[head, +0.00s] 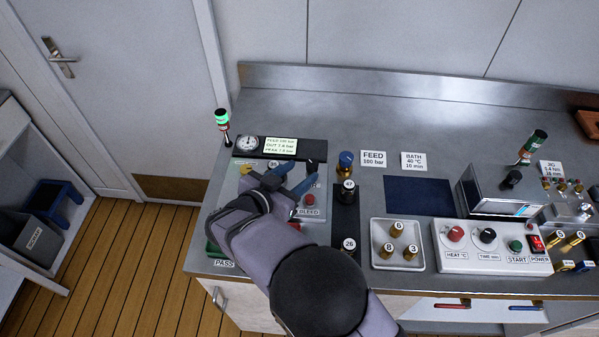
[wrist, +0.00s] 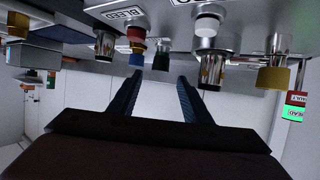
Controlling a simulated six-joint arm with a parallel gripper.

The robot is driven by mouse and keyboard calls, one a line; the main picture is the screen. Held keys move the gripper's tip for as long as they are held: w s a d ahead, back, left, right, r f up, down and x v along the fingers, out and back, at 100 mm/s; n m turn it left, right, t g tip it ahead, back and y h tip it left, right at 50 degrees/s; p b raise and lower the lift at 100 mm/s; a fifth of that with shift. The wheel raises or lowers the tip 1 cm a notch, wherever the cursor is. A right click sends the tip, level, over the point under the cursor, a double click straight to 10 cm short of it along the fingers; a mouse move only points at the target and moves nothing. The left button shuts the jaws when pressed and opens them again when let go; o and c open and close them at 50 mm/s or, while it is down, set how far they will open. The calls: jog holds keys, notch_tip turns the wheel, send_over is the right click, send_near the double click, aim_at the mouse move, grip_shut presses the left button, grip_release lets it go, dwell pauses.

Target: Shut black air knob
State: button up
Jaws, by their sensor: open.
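The black knob (head: 312,165) stands at the back right of the steel valve panel, just beyond my fingertips in the head view. In the wrist view, which is upside down, a dark knob (wrist: 161,60) shows ahead of and between the fingertips; I take it for the same one, but cannot be sure. My gripper (head: 293,177) is over the panel with its two blue fingers apart and nothing held. The open fingers also show in the wrist view (wrist: 160,76). Whether they touch any knob cannot be told. My arm hides part of the panel.
A red knob (head: 310,199) sits by the BLEED label, and a yellow knob (head: 250,169) at the panel's left. A gauge and display (head: 280,146) lie behind. A blue-topped fitting (head: 346,160) stands to the right. The bench behind is clear.

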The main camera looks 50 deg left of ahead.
jog(key=shift+f, duration=0.1)
jog(key=shift+c, duration=0.2)
jog(key=shift+w+d+f+b, duration=0.1)
jog(key=shift+w+f+b, duration=0.2)
jog(key=shift+b, duration=0.15)
jog(key=shift+w+r+b, duration=0.1)
jog(key=shift+w+b, duration=0.25)
jog(key=shift+b, duration=0.2)
jog(key=shift+m+t, duration=0.3)
jog(key=shift+m, duration=0.6)
jog(key=w+r+b, duration=0.2)
jog(key=r+b, duration=0.1)
jog(key=shift+w+d, duration=0.35)
jog(key=shift+w, duration=0.05)
notch_tip(320, 180, up, 2)
jog(key=w+d+r+b, duration=0.1)
jog(key=w+d+b, duration=0.1)
jog(key=d+b, duration=0.15)
jog(key=n+g+y, duration=0.3)
jog(key=n+y, duration=0.2)
jog(key=n, duration=0.1)
send_near(312, 165)
jog(key=x, duration=0.3)
jog(key=shift+w+a, duration=0.1)
jog(key=shift+a, duration=0.1)
jog(key=shift+p+x, duration=0.55)
jog(key=shift+x, duration=3.1)
jog(key=shift+d, duration=0.1)
